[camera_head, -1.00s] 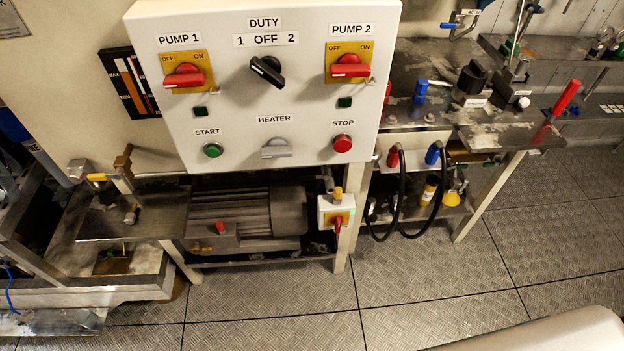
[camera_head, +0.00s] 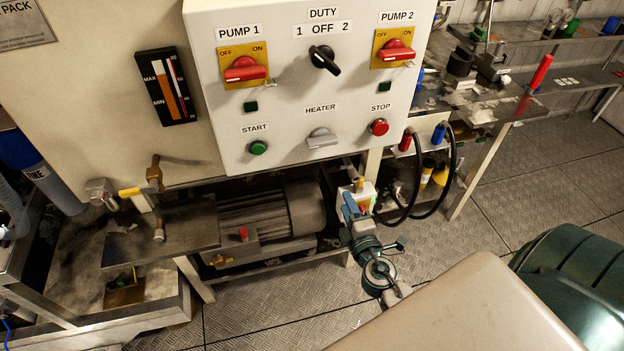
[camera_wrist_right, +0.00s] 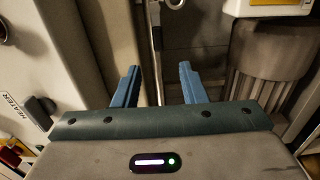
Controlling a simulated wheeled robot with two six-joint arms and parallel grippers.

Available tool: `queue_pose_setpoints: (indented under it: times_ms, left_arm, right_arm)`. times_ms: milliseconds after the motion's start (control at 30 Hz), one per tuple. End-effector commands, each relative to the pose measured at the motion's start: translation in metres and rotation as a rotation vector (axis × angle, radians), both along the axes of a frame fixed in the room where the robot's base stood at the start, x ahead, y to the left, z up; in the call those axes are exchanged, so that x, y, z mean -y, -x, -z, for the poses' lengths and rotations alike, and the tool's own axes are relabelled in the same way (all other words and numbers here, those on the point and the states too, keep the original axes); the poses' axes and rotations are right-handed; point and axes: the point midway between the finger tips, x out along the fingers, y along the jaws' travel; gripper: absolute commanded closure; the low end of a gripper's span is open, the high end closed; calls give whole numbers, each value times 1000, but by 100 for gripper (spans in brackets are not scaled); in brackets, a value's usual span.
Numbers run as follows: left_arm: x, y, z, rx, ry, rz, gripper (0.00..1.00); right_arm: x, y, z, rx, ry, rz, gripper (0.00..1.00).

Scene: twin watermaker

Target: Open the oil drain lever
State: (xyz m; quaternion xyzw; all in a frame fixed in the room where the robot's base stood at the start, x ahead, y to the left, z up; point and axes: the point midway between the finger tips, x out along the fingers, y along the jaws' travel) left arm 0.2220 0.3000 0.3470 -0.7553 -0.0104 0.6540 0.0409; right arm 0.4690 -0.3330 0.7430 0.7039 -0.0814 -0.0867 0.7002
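A yellow-handled lever (camera_head: 137,198) sits by brass fittings low on the tank wall, at the left of the head view; it looks like the oil drain lever, though I see no label for it. My left gripper is not in view.
The control panel (camera_head: 310,90) with red pump switches overhangs the motor (camera_head: 270,212). A metal plate (camera_head: 165,235) lies just below the yellow lever. Black hoses (camera_head: 450,175) hang at the right. Checkered floor (camera_head: 270,310) is open in front.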

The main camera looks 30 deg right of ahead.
Motion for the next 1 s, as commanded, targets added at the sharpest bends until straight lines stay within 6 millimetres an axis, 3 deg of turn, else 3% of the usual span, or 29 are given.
queue_pose_setpoints:
  times_ms: [267,700,1000]
  left_arm:
    - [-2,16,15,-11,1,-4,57]
    - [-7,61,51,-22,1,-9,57]
    - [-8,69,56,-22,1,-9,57]
  right_arm:
    - [4,-22,-7,9,13,-4,62]
    - [21,-92,-5,7,12,-3,62]
    - [25,-105,-4,6,12,-3,62]
